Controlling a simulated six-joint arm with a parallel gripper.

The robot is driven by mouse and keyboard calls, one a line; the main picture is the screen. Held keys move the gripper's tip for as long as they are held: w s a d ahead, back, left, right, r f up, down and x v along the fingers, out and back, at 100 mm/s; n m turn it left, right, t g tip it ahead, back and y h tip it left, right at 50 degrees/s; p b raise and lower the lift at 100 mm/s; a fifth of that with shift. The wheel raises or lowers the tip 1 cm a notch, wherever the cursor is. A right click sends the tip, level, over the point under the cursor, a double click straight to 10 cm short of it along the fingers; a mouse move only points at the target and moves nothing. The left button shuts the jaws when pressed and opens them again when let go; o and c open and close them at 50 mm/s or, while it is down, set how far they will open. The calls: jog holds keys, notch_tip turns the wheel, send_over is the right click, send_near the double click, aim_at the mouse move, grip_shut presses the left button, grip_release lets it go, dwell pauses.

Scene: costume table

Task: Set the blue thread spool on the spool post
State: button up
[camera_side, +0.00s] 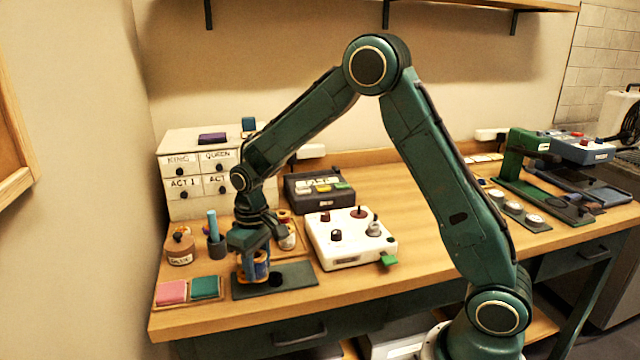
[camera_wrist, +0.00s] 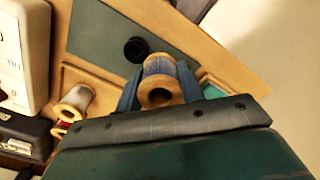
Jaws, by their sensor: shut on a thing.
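The blue thread spool (camera_side: 261,268) has tan wooden ends and is held upright, or nearly so, between the fingers of my gripper (camera_side: 254,264). In the wrist view the spool (camera_wrist: 157,67) shows its tan end with a central hole, between the two blue fingers of my gripper (camera_wrist: 160,80). A short round black post (camera_wrist: 137,49) stands on a dark green plate (camera_wrist: 95,30); I take it for the spool post. In the side view the post (camera_side: 276,279) is just right of the spool, apart from it. Whether the spool touches the plate I cannot tell.
Other spools (camera_wrist: 77,100) stand behind my gripper. A dark cup (camera_side: 216,246) with a blue rod and a brown jar (camera_side: 180,248) are to the left. A tray (camera_side: 160,307) with pink and teal pads is front left. A white control box (camera_side: 350,254) stands right of the plate.

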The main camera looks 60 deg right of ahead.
jog(key=shift+r, duration=0.1)
dwell(0.3)
notch_tip(320, 180, up, 14)
jog(key=s+d+m, duration=0.3)
jog(key=d, duration=0.8)
jog(key=s+d+m, duration=0.3)
jog(key=d, duration=0.7)
jog(key=s+d+m, duration=0.3)
jog(key=s+d, duration=0.1)
jog(key=d, duration=0.7)
jog(key=f, duration=0.4)
jog(key=shift+w+d+f, duration=0.15)
jog(key=shift+d+f, duration=0.05)
jog(key=shift+f, duration=0.55)
jog(key=shift+f, duration=0.2)
jog(key=shift+f, duration=2.65)
jog(key=shift+f, duration=0.6)
